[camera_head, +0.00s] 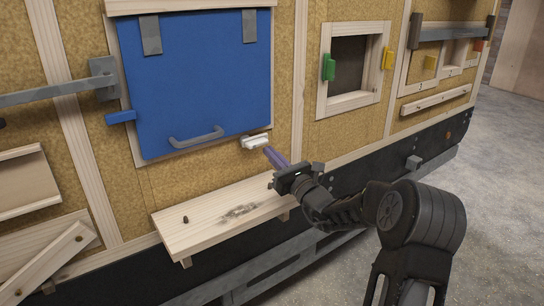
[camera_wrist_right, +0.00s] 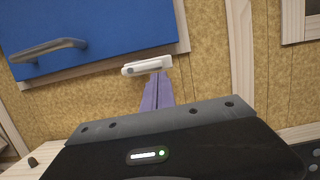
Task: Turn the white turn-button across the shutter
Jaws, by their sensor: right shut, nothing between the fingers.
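The white turn-button (camera_head: 255,141) sits at the lower right corner of the blue shutter (camera_head: 200,85). It lies roughly level, its left end at the shutter's lower edge; I cannot tell if it overlaps the shutter. It also shows in the right wrist view (camera_wrist_right: 147,66). My right gripper (camera_head: 270,152) has its purple fingers shut and empty, with the tips just below the button's right part. In the wrist view the fingertips (camera_wrist_right: 157,76) appear at or very near its underside; contact is unclear. My left gripper is not in view.
A blue turn-button (camera_head: 121,117) is at the shutter's left edge. A grey handle (camera_head: 196,138) sticks out low on the shutter. A wooden shelf (camera_head: 215,222) with a small dark peg juts out below. A framed opening with green and yellow buttons (camera_head: 328,67) is to the right.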

